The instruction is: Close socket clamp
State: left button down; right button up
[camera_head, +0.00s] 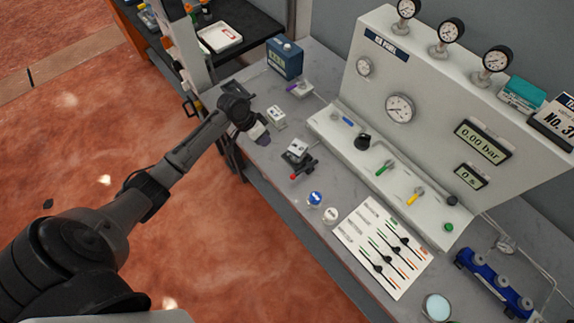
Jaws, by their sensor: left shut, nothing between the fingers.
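A small clamp fixture (297,153) with a pale block, dark base and black lever with a red tip (293,177) sits near the front edge of the bench; it looks like the socket clamp. Its lever lies out to the front right, and I cannot tell whether its jaw is closed. My left gripper (263,139) reaches in from the left over the bench's front edge, left of the clamp and apart from it. Its fingers are shut and empty, small and dark in this view. My right gripper does not show.
A pale fixture (276,116) stands just behind my left gripper, and a purple-handled part (298,88) lies farther back. The gas panel (400,107) with gauges rises behind. Blue and white caps (315,198) and a printed card (381,246) lie to the right.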

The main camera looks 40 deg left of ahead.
aim_at(304, 169)
pick_arm(q)
jog(key=shift+w+d+r+m+h, duration=0.1)
jog(key=shift+d+m+h, duration=0.15)
jog(key=shift+d+h, duration=0.1)
jog(key=shift+w+d+r+m+h, duration=0.1)
jog(key=shift+d+m+h, duration=0.15)
jog(key=shift+d+h, duration=0.1)
jog(key=shift+f, duration=0.1)
jog(key=x, duration=0.9)
jog(key=shift+w+d, duration=0.1)
jog(key=shift+d, duration=0.05)
jog(key=d, duration=0.1)
jog(key=d+f+p, duration=0.1)
jog(key=shift+d, duration=0.4)
jog(key=shift+s+d+f+p, duration=0.1)
jog(key=shift+d+p, duration=0.1)
jog(key=shift+d, duration=0.1)
jog(key=shift+s+d+f+p, duration=0.1)
jog(key=shift+s+d+p, duration=0.1)
jog(key=shift+d, duration=0.15)
